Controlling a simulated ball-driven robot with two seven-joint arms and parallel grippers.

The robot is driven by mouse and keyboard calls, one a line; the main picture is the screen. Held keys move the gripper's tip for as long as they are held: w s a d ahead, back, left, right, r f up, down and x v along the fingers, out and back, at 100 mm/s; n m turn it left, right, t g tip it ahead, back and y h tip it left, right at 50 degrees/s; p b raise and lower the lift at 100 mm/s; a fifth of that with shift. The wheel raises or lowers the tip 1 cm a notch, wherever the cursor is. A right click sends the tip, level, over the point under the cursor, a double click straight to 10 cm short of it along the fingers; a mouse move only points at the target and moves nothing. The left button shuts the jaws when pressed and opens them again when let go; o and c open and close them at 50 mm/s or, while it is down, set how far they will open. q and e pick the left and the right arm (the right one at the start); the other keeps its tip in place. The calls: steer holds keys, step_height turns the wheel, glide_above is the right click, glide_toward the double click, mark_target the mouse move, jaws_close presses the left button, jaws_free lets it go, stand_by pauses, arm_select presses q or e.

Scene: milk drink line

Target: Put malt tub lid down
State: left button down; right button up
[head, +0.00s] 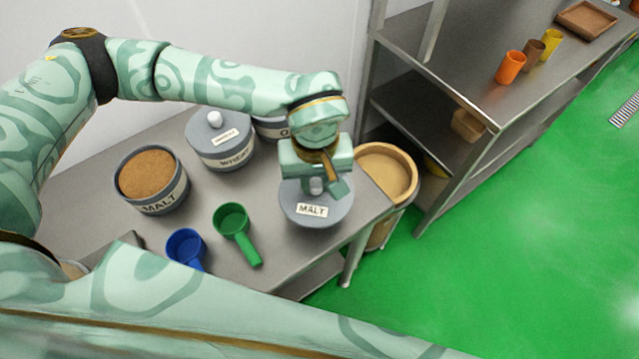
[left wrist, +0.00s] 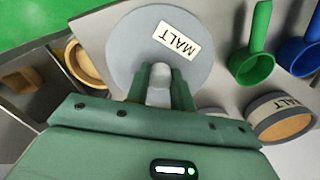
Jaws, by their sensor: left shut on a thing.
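The malt tub lid (head: 312,214) is a grey disc with a white MALT label and a pale knob. It is at the right end of the steel table, and I cannot tell whether it touches the top. My left gripper (head: 318,186) is shut on the lid's knob from above. In the left wrist view the lid (left wrist: 128,45) fills the upper middle, its knob (left wrist: 159,85) between the fingers. The open malt tub (head: 166,197), full of brown powder, stands at the table's left; it also shows in the left wrist view (left wrist: 262,112). My right gripper is not in view.
A green scoop (head: 236,230) and a blue scoop (head: 185,247) lie between tub and lid. A lidded grey tub (head: 219,150) and another tub (head: 270,127) stand behind. A round wooden bin (head: 403,163) stands beyond the table's right end.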

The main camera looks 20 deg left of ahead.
mark_target(317, 179)
arm_select(q)
steer(key=w+f, duration=0.2)
steer(key=f, duration=0.1)
steer(key=shift+w+a+f+b, duration=0.3)
steer(key=shift+w+a, duration=0.05)
steer(key=shift+w+f+b, duration=0.15)
steer(key=shift+f+b, duration=0.05)
steer(key=shift+f, duration=0.65)
steer(key=shift+w+f+b, duration=0.1)
steer(key=shift+f+b, duration=0.05)
steer(key=shift+f, duration=0.7)
steer(key=shift+f, duration=0.15)
steer(key=c, duration=1.2)
jaws_free()
step_height(317, 179, up, 12)
steer(key=shift+r+p, duration=0.2)
steer(key=shift+p, duration=0.75)
